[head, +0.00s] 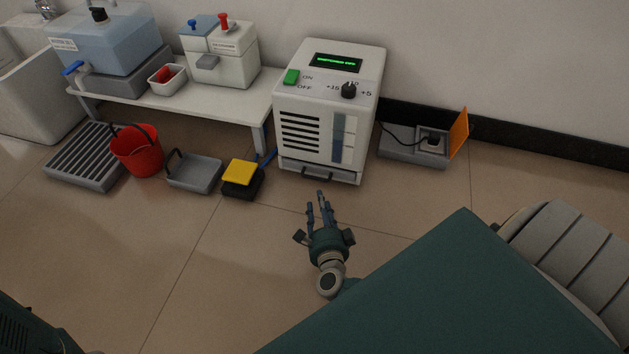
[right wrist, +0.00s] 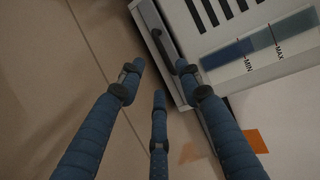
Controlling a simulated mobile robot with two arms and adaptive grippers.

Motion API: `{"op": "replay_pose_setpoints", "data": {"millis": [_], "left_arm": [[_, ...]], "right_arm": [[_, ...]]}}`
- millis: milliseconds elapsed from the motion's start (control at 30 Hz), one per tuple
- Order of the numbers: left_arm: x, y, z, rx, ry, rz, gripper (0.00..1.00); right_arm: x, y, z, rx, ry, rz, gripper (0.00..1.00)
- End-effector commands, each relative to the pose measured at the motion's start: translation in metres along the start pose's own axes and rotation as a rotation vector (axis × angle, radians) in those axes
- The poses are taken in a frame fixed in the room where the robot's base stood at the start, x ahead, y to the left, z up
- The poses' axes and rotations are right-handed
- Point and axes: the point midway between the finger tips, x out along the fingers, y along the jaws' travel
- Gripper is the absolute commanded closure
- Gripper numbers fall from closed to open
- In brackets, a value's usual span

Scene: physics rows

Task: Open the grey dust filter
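A white machine (head: 328,105) with a green display stands on the floor against the wall. At its foot is a low grey front strip (head: 290,164) with a dark bar handle (head: 317,175), which looks like the dust filter and sits flush with the machine. In the right wrist view the handle (right wrist: 162,46) shows just beyond the fingertips. My right gripper (head: 319,202) is in front of the machine, fingers pointing at the handle. In the right wrist view its blue fingers (right wrist: 160,75) are spread, with nothing between them and apart from the handle. My left gripper is out of view.
A yellow-topped black item (head: 239,173), a grey tray (head: 194,172), a red bucket (head: 136,150) and a low white bench (head: 190,99) stand left of the machine. A floor socket box with an orange flap (head: 459,134) is at right. Floor before the machine is clear.

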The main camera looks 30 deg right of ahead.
Motion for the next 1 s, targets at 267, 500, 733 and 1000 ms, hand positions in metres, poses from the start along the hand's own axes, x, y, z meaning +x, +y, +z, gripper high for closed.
{"op": "replay_pose_setpoints", "data": {"millis": [267,500,733,1000], "left_arm": [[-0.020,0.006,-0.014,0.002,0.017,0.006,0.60],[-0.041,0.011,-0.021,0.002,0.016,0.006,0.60],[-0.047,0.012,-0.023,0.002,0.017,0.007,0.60],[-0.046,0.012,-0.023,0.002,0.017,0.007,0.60]], "right_arm": [[0.049,0.003,0.000,-0.003,-0.001,-0.005,0.65],[0.088,0.002,0.000,-0.003,-0.001,-0.003,0.65],[0.103,-0.001,0.000,-0.003,-0.001,-0.002,0.65],[0.104,-0.002,0.000,-0.003,-0.001,-0.001,0.67]]}}
